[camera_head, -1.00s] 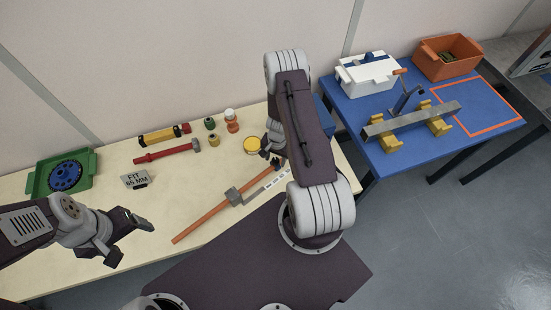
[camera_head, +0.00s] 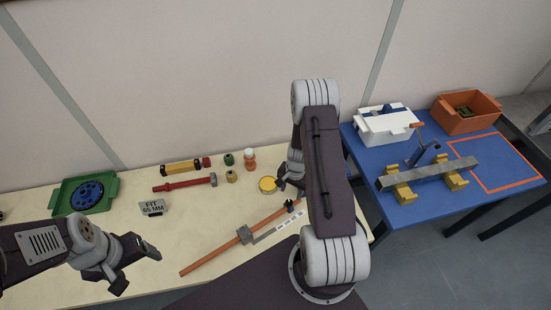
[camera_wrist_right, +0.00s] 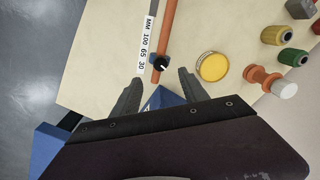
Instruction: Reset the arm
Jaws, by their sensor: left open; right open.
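My left gripper (camera_head: 136,265) is open and empty at the lower left, over the front of the cream table. My right gripper (camera_head: 279,187) is mostly hidden behind my right arm in the head view. In the right wrist view the right gripper (camera_wrist_right: 160,88) shows its two fingers apart, with nothing gripped between them. Beyond its fingertips lie an orange bar (camera_wrist_right: 168,25) with a black knob (camera_wrist_right: 160,62) and a marked scale (camera_wrist_right: 147,45). A yellow round tin (camera_wrist_right: 213,67) sits just right of the right finger.
The cream table (camera_head: 130,237) holds a green tray (camera_head: 67,192), a red-handled hammer (camera_head: 183,184), a "FIT 65 MM" sign (camera_head: 152,207) and small bottles. To the right, a blue table (camera_head: 385,155) holds a white box (camera_head: 385,125), an orange bin (camera_head: 465,113) and a grey bar (camera_head: 428,173) on yellow supports.

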